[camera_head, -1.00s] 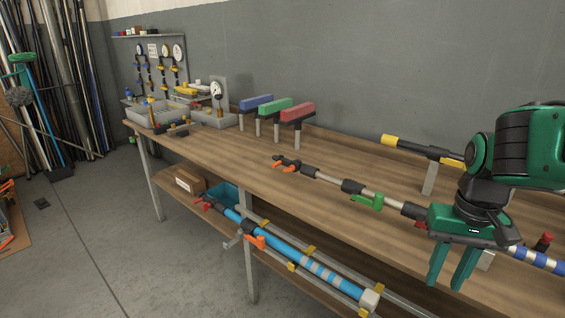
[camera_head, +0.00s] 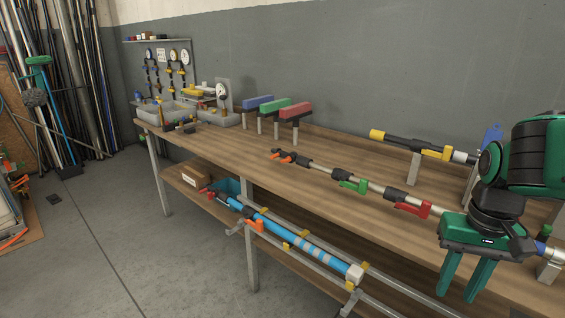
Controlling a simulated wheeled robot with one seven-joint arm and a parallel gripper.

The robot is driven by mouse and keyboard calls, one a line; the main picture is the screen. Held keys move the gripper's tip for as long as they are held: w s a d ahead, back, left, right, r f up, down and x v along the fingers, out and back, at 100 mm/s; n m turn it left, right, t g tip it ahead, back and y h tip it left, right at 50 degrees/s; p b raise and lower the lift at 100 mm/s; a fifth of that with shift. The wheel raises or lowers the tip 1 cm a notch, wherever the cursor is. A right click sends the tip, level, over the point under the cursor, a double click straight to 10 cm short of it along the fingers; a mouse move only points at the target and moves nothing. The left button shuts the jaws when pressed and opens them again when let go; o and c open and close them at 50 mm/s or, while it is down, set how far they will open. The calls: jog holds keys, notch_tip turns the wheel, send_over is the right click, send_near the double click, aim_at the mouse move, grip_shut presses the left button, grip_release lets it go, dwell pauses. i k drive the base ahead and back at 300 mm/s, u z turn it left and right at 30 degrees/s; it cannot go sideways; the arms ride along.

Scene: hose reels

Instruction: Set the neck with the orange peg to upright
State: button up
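A pole with jointed sections lies along the tabletop on low supports. Its dark left end piece (camera_head: 282,155) carries orange parts (camera_head: 287,158) and lies nearly flat along the pole. A green lever (camera_head: 353,186) and a red lever (camera_head: 412,209) sit farther along it. A blue pole (camera_head: 300,250) on the rack below also has an orange part (camera_head: 254,225) near its red-tipped end. I cannot tell which orange part is the peg. My gripper (camera_head: 458,297) points down at the bench's front right, fingers apart and empty, away from both orange parts.
Blue, green and red blocks on posts (camera_head: 277,109) stand at the back of the bench (camera_head: 230,150). A black and yellow pole (camera_head: 415,145) rests on a stand at the back right. Grey bins (camera_head: 170,110) fill the far left.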

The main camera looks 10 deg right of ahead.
aim_at(278, 152)
jog(key=k, duration=0.9)
jog(key=u, duration=0.55)
jog(key=i, duration=2.05)
jog(key=z, duration=0.4)
